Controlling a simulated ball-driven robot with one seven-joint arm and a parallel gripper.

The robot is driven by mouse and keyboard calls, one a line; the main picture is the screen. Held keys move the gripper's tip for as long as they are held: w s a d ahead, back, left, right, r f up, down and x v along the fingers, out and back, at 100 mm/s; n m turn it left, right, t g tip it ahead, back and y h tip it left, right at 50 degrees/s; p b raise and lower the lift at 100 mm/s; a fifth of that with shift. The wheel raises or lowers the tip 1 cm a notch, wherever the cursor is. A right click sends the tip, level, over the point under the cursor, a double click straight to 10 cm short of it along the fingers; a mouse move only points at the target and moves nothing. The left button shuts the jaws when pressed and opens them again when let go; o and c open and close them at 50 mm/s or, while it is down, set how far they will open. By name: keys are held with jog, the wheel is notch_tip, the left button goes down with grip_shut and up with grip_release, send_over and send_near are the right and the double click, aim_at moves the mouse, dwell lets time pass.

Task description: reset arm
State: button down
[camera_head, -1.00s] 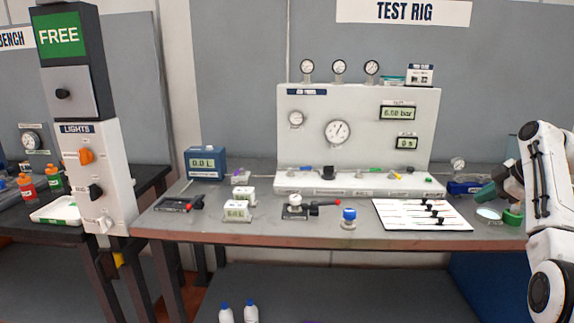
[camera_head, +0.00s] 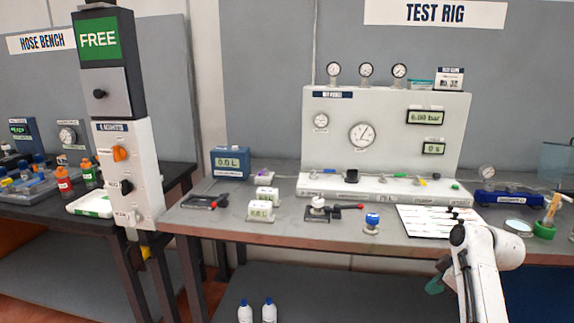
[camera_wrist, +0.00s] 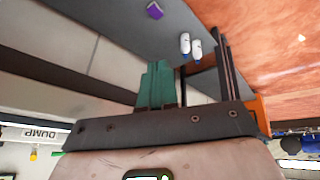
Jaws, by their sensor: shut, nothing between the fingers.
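My gripper (camera_head: 435,286) hangs at the right in the head view, below the front edge of the test rig bench (camera_head: 290,238). Only its teal fingers show there, partly hidden behind my white arm. In the wrist view my gripper (camera_wrist: 157,72) shows its two teal fingers together, shut with nothing between them. The fingers touch no object. The wrist view is tilted and shows the under-bench space, with two white bottles (camera_wrist: 190,46) and a purple item (camera_wrist: 155,10).
The bench holds a gauge panel (camera_head: 400,125), a white sheet (camera_head: 417,228) with small black parts, a blue-capped container (camera_head: 372,222) and a red-handled valve (camera_head: 320,208). Two white bottles (camera_head: 257,312) stand low beneath. A tall lights column (camera_head: 128,185) stands left.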

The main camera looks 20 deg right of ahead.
jog(key=s+a+f+m+g, duration=0.1)
jog(key=s+a+f, duration=0.45)
jog(key=a, duration=0.45)
jog(key=s+a+f+m+g, duration=0.1)
jog(key=s+a+f, duration=0.45)
jog(key=a, duration=0.35)
jog(key=s+a+m+g+p, duration=0.1)
jog(key=s+a, duration=0.4)
jog(key=s, duration=0.4)
jog(key=s+a+m+g+h+p, duration=0.1)
jog(key=s+a+m, duration=0.1)
jog(key=s+a, duration=0.4)
jog(key=s, duration=0.4)
jog(key=shift+s+g, duration=0.3)
jog(key=shift+w+f, duration=0.1)
